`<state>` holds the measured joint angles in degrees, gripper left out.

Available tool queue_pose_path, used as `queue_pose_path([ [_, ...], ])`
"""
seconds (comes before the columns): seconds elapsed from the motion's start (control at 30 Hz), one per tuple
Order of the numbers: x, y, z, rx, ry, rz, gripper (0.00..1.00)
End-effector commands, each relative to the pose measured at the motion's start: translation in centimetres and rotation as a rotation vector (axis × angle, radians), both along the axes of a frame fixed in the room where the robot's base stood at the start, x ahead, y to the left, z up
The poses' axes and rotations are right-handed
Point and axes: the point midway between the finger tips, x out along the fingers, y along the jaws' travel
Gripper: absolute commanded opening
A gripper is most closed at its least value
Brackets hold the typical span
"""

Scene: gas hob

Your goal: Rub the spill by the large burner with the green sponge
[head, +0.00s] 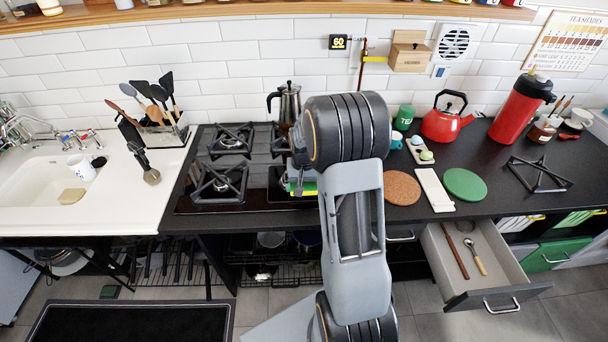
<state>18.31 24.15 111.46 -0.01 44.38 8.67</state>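A small piece of green and yellow (304,188), which looks like the green sponge, shows at the left edge of my arm, over the front right of the black gas hob (250,197). My gripper (298,182) is mostly hidden behind my arm's wrist; only a sliver shows, right at the green and yellow piece. Its fingers cannot be made out, so its grip is unclear. The front left burner (218,183) and back left burner (232,139) are in view. The right-hand burners are partly covered by my arm. I cannot make out the spill.
A moka pot (289,103) stands at the back of the hob. Right of my arm lie a cork mat (402,188) and a green mat (465,184), with a red kettle (440,124) behind. An open drawer (487,270) juts out at front right. A tan sponge (71,196) lies in the sink.

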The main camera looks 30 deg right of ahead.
Motion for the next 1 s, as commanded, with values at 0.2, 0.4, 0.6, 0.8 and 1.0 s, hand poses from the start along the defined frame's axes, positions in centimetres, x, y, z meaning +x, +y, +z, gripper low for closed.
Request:
queue_pose_path([
  [0.2, 0.1, 0.1, 2.2, 0.000, 0.000, 0.003, 0.70],
  [0.4, 0.0, 0.2, 2.4, 0.000, 0.001, 0.004, 0.70],
  [0.6, 0.1, 0.2, 2.4, 0.000, 0.000, 0.004, 0.70],
  [0.8, 0.0, 0.1, 2.4, 0.000, 0.000, 0.004, 0.70],
  [1.0, 0.1, 0.3, 2.4, 0.000, 0.000, 0.006, 0.70],
])
